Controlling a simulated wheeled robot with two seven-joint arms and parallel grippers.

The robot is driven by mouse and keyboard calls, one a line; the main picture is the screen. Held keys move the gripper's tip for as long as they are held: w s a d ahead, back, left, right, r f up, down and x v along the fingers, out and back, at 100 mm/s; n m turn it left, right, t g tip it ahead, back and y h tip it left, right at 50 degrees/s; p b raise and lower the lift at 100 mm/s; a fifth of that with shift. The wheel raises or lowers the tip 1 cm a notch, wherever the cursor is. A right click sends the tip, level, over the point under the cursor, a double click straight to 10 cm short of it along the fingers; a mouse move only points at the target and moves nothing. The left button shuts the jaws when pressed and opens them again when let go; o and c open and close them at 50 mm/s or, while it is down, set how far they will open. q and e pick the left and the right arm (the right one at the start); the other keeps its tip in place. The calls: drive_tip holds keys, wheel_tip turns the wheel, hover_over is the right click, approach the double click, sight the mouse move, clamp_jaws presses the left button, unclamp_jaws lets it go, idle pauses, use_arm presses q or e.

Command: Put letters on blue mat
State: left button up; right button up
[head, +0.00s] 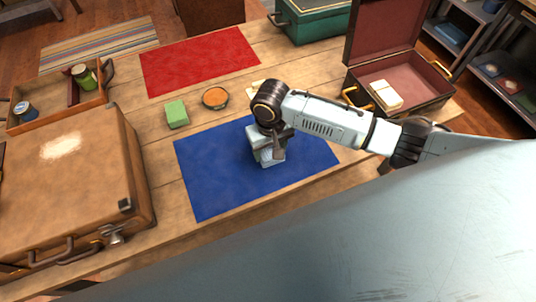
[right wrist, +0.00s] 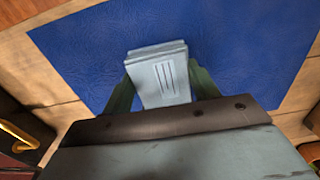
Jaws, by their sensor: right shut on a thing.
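The blue mat (head: 215,180) lies flat on the wooden table, and it fills much of the right wrist view (right wrist: 90,60). My right gripper (head: 268,150) points down over the mat and is shut on a pale blue-white bundle of letters (head: 270,158). A cream bundle (head: 385,95) lies in the open suitcase (head: 425,85). My left gripper is not in view.
A red mat (head: 200,60) lies at the back. A green block (head: 176,113) and a round orange-topped dish (head: 215,97) stand between the mats. A closed brown suitcase (head: 70,180) and a wooden tray (head: 50,122) are left; a green case (head: 315,25) is behind.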

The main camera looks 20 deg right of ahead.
sight(270, 150)
wheel_tip(270, 150, down, 4)
drive_tip(key=shift+f+b, duration=0.1)
drive_tip(key=shift+b, duration=0.2)
drive_tip(key=o, duration=1)
drive_tip(key=shift+f, duration=0.1)
wheel_tip(270, 150, up, 12)
drive_tip(key=shift+r+p, duration=0.15)
drive_tip(key=shift+p, duration=0.8)
